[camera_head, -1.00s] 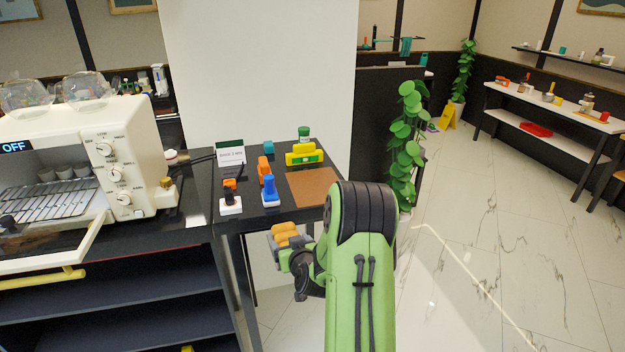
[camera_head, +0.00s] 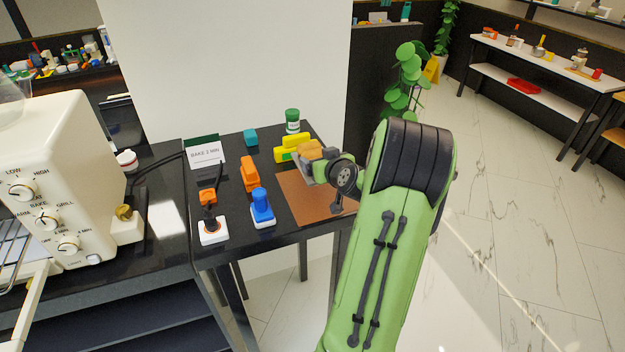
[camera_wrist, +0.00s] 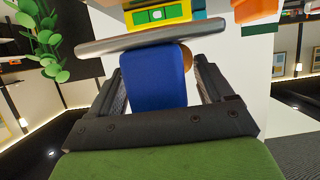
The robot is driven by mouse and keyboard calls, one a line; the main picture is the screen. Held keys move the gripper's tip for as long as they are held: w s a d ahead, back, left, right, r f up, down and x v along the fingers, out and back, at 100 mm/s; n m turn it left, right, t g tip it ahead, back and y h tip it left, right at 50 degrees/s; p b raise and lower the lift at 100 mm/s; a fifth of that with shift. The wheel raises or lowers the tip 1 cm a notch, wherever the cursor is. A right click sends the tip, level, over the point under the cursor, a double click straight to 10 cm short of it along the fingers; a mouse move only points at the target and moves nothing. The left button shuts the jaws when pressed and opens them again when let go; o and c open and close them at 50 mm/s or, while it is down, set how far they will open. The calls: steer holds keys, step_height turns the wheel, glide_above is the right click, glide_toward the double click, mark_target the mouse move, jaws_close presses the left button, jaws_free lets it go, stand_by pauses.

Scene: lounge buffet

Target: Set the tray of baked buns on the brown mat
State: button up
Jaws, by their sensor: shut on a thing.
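The small grey tray (camera_head: 304,168) with golden-brown buns (camera_head: 313,150) is at the far edge of the brown mat (camera_head: 301,205) in the head view. It appears above the mat, slightly tilted; the gap cannot be judged. My gripper (camera_head: 331,166) comes in from the right. In the wrist view, my gripper (camera_wrist: 158,78) is shut on the tray's blue handle (camera_wrist: 152,88), and the tray's grey edge (camera_wrist: 140,36) runs across beyond it. A brown bun edge (camera_wrist: 187,57) shows beside the handle. The mat is not recognisable in the wrist view.
A yellow block (camera_head: 290,147) and a green-capped jar (camera_head: 292,121) stand behind the mat. A blue stamp-like object (camera_head: 262,207), orange items (camera_head: 250,173) and a card (camera_head: 206,154) stand left of it. The white oven (camera_head: 60,170) is further left.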

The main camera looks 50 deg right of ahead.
step_height(320, 180, down, 8)
steer(key=shift+s+f, duration=0.1)
steer(key=shift+s, duration=0.1)
